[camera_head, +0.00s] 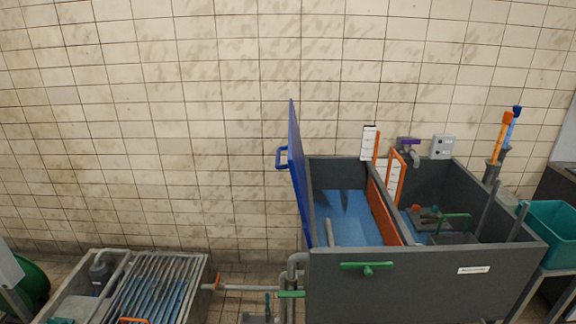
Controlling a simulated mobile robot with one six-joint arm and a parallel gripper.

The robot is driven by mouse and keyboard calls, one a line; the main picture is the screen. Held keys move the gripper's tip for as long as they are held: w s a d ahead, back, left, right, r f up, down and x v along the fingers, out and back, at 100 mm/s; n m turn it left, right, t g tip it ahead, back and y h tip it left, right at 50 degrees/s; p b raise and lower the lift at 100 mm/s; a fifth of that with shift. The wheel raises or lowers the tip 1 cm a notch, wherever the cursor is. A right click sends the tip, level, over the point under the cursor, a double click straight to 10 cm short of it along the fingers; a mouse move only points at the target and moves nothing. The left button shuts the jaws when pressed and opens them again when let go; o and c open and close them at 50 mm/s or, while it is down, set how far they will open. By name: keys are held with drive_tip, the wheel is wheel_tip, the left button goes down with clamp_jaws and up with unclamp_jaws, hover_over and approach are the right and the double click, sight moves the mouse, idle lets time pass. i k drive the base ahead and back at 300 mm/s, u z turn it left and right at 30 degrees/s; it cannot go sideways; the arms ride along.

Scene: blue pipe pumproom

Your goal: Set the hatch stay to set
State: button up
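A blue hatch (297,165) stands open, nearly upright, at the left side of a grey tank (415,285). A blue handle (280,158) sticks out from its left face. A short grey rod (329,232) stands inside the left compartment near the hatch; I cannot tell whether it is the hatch stay or whether it touches the hatch. Two dark pointed shapes, perhaps shadows, lie across the blue compartment floor (362,228). My gripper is not in view.
An orange-edged divider (382,210) splits the tank. A green handle (366,266) is on its front wall. A slatted grate (155,285) over a basin lies at lower left, with pipes (255,288) between. A teal bin (552,230) stands at right. A tiled wall (150,130) closes the back.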

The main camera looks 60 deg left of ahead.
sight(367, 265)
drive_tip(key=z, duration=0.2)
drive_tip(key=k, duration=0.6)
drive_tip(key=u, duration=2)
drive_tip(key=i, duration=1)
drive_tip(key=u, duration=0.05)
drive_tip(key=k, duration=0.2)
drive_tip(key=u, duration=0.1)
